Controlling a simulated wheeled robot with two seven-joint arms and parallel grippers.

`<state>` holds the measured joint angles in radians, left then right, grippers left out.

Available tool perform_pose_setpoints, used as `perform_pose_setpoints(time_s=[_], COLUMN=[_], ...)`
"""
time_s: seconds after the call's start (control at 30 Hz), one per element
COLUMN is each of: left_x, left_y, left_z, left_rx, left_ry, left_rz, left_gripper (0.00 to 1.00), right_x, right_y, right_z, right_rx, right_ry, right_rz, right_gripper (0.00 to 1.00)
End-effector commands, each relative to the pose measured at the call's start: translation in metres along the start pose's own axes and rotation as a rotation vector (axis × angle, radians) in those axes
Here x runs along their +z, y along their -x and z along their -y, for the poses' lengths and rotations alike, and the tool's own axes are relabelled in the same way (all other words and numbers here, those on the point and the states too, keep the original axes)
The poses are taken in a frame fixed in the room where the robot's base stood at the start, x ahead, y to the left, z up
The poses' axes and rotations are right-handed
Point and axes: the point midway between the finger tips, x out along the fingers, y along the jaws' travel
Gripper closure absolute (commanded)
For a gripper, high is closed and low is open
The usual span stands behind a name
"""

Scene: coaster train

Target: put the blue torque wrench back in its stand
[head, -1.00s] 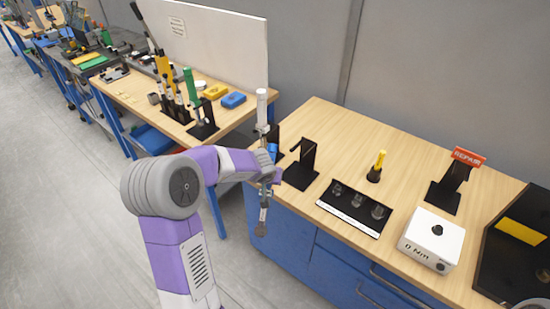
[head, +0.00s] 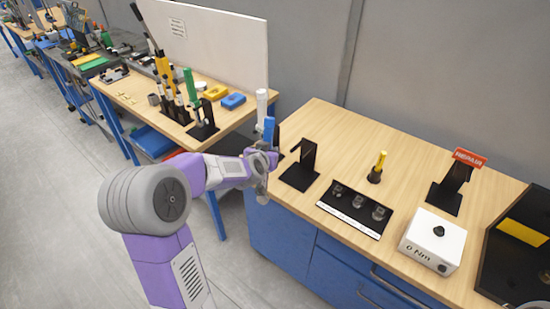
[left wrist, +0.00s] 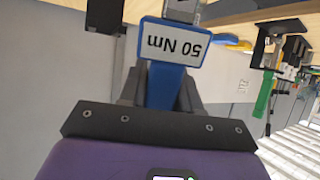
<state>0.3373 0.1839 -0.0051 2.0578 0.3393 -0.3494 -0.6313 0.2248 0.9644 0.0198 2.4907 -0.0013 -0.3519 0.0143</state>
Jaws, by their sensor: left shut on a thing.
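My left gripper (head: 264,160) is shut on the blue torque wrench (head: 268,129), which it holds roughly upright at the left end of the near workbench. The wrench's grey lower end hangs below the gripper beside the bench edge. In the left wrist view the blue wrench body (left wrist: 163,85) sits between the fingers, with an upside-down "50 Nm" label (left wrist: 170,44). An empty black stand (head: 302,168) is on the bench, right of the gripper. My right gripper is not in view.
A second bench behind carries a green-handled wrench (head: 190,85). Bare wood surrounds the empty stand.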

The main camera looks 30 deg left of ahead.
Motion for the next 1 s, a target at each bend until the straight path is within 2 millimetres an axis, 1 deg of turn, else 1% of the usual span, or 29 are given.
perform_pose_setpoints(time_s=[0.1, 0.4, 0.6, 0.8, 0.9, 1.0], left_x=[-0.007, -0.012, -0.007, -0.001, 0.000, -0.002], left_y=[0.004, 0.017, 0.029, 0.038, 0.038, 0.035], left_z=[-0.002, -0.014, -0.024, -0.030, -0.032, -0.035], left_rx=[0.032, 0.169, 0.290, 0.371, 0.387, 0.390], left_ry=[-0.018, -0.067, -0.096, -0.114, -0.116, -0.117], left_rz=[-0.059, -0.205, -0.296, -0.350, -0.360, -0.361], left_gripper=[1.00, 1.00, 1.00, 1.00, 1.00, 1.00], right_x=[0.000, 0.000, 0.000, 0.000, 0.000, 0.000], right_y=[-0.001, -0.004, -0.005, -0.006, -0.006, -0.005], right_z=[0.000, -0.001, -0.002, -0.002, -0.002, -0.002], right_rx=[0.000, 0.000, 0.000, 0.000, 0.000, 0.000], right_ry=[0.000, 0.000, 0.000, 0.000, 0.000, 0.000], right_rz=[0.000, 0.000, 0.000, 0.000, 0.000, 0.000], right_gripper=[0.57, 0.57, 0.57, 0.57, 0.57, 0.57])
